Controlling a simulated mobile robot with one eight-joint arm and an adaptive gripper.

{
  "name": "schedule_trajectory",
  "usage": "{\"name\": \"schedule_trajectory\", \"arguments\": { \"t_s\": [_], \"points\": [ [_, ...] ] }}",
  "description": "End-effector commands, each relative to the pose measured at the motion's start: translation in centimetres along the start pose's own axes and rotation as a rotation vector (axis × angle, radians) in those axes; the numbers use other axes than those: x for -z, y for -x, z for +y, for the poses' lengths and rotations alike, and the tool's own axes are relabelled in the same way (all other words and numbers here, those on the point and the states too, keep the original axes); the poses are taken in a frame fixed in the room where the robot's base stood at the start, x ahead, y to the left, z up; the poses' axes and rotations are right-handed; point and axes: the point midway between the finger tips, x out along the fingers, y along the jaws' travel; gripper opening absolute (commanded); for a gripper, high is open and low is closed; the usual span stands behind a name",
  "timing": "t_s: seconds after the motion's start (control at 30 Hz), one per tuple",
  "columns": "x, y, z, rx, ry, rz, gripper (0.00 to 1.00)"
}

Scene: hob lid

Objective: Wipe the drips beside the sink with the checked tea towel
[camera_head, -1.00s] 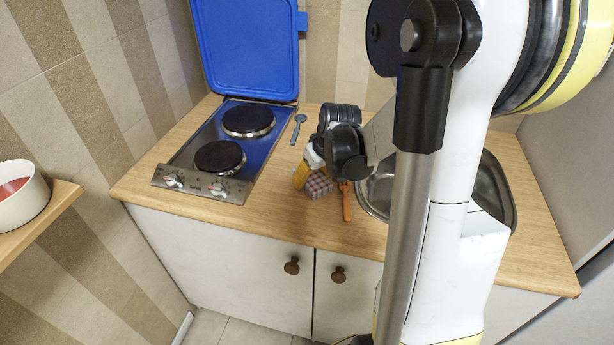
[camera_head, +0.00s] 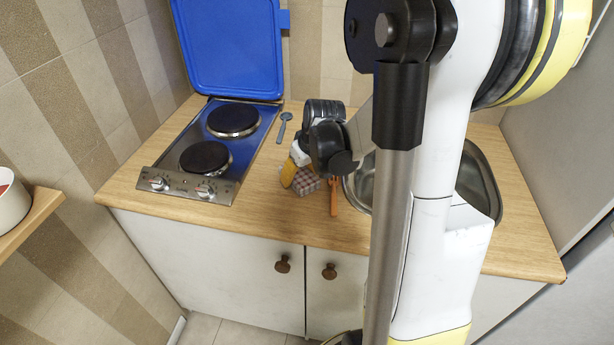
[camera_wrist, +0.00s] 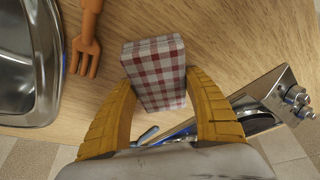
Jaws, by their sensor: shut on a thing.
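The checked tea towel (camera_wrist: 156,72), a folded red and white block, is between the two yellow fingers of my gripper (camera_wrist: 160,90) in the wrist view. The fingers are shut on its sides. In the head view the towel (camera_head: 306,182) shows just above or on the wooden worktop, partly hidden by my gripper (camera_head: 299,175). I cannot tell whether it touches the worktop. The sink (camera_head: 473,182) is to the right, largely hidden by my arm; its rim also shows in the wrist view (camera_wrist: 45,60). I cannot make out any drips.
An orange fork-shaped utensil (camera_wrist: 86,42) lies between the towel and the sink; it also shows in the head view (camera_head: 334,198). The hob (camera_head: 207,150) with its raised blue lid (camera_head: 230,50) is to the left. A grey-blue spoon (camera_head: 283,127) lies beside the hob.

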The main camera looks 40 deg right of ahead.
Motion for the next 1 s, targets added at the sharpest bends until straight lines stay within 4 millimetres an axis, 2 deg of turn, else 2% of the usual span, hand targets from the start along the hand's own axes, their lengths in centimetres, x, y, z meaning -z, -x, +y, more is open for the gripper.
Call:
{"name": "schedule_trajectory", "arguments": {
  "t_s": [0.77,1.0],
  "points": [
    [3.0,-1.5,-3.2,0.002,0.001,0.001,0.31],
    [4.6,-2.0,-4.7,0.002,0.000,0.001,0.31]
  ]
}}
